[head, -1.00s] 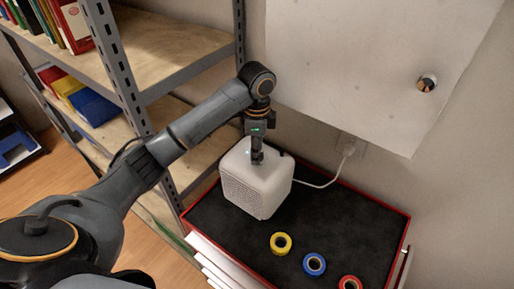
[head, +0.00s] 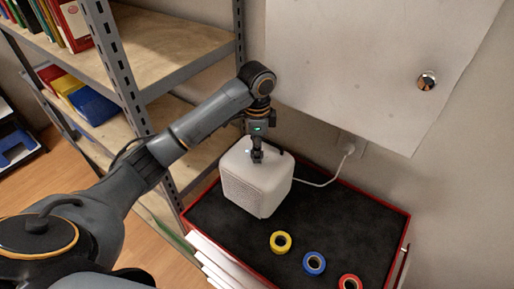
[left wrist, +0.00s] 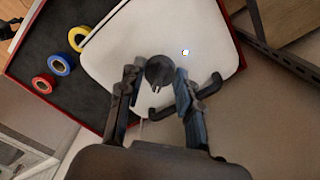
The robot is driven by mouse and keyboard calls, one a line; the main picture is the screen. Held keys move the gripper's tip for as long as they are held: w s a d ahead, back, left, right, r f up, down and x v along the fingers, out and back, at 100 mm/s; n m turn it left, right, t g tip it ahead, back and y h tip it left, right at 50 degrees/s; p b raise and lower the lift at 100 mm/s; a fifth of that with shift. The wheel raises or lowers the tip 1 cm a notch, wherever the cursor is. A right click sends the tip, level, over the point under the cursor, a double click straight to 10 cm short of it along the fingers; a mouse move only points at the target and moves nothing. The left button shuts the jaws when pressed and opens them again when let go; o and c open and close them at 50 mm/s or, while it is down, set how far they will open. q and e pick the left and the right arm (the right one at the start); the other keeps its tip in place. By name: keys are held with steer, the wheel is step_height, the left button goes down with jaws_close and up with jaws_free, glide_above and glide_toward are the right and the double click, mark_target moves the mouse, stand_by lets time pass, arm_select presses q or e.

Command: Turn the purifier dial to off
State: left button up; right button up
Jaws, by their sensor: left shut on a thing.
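The purifier (head: 252,188) is a white rounded box with a perforated side, standing upright on a black-topped cabinet. Its top also shows in the left wrist view (left wrist: 205,35). The dial (left wrist: 160,69) is a dark round knob with a pale mark, on that top. My left gripper (head: 257,158) points straight down onto the top. In the left wrist view my left gripper (left wrist: 157,80) has one finger on each side of the dial and is shut on it. A small lit spot (left wrist: 185,52) shows beside the dial. In the head view the gripper hides the dial.
Yellow (head: 281,243), blue (head: 314,263) and red (head: 349,284) tape rolls lie on the cabinet top (head: 345,225). A dark handle (left wrist: 207,88) is close to my fingers. A white cord (head: 322,183) runs to the wall. A metal shelf (head: 180,72) stands at the left.

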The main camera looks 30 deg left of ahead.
arm_select(q)
steer(key=n, duration=0.5)
steer(key=shift+r, duration=0.1)
steer(key=shift+w+n, duration=0.1)
steer(key=shift+n, duration=2.3)
steer(key=o, duration=0.9)
step_height(320, 180, up, 12)
